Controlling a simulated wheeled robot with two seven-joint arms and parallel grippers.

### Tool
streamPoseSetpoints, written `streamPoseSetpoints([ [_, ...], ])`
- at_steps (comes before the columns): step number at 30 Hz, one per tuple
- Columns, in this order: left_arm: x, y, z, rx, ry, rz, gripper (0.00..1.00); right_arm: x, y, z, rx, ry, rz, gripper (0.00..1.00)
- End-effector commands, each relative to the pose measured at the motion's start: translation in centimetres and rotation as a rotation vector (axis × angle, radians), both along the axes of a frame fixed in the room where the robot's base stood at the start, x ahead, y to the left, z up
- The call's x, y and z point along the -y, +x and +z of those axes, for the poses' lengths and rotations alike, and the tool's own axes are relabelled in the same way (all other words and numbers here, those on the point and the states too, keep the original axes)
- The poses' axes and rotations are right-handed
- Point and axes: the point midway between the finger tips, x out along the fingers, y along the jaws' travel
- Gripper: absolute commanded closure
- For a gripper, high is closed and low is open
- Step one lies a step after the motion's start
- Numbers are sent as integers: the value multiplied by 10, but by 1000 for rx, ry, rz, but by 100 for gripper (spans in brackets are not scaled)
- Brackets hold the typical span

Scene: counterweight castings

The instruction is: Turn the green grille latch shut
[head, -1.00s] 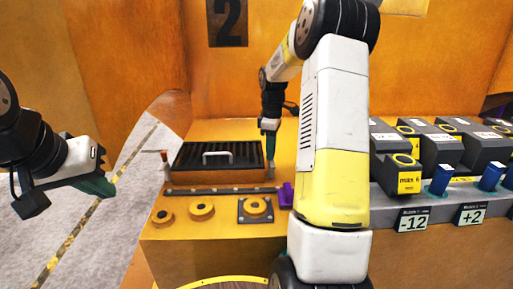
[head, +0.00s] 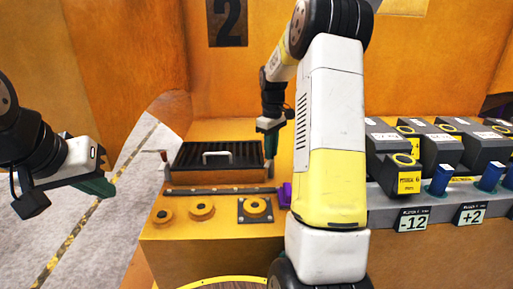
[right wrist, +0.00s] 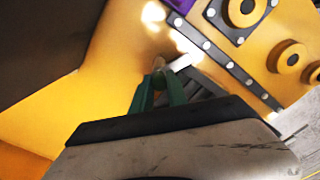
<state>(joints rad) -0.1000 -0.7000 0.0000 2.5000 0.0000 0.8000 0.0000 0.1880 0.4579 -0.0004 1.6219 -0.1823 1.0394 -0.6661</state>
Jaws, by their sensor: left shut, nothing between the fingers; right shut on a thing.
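The dark grille (head: 216,149) with a white handle lies on the yellow bench top. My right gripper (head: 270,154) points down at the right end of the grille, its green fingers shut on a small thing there. That fits the green grille latch, but the fingers cover most of it and its angle cannot be read. In the right wrist view my green fingers (right wrist: 158,85) close around a small brownish piece (right wrist: 158,64) beside the grille (right wrist: 205,88). My left gripper (head: 108,189) is shut and empty, out to the left over the floor.
A red-topped latch (head: 163,155) stands at the grille's left end. A dark rail (head: 220,191), round yellow knobs (head: 202,210) and a purple block (head: 285,194) lie in front. Grey castings (head: 440,150) line a shelf at right. My right arm hides the middle.

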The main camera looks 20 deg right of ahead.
Motion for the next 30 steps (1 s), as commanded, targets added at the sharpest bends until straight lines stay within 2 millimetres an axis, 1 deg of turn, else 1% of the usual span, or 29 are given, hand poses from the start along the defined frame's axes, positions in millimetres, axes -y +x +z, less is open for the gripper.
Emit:
streamPoseSetpoints([
  [21, 0, 0, 0, 0, 0, 0, 100, 2, 2, 1, 4, 0, -681, 100],
  [30, 0, 0, 0, 0, 0, 0, 100, 2, 1, 1, 4, 1, -932, 100],
])
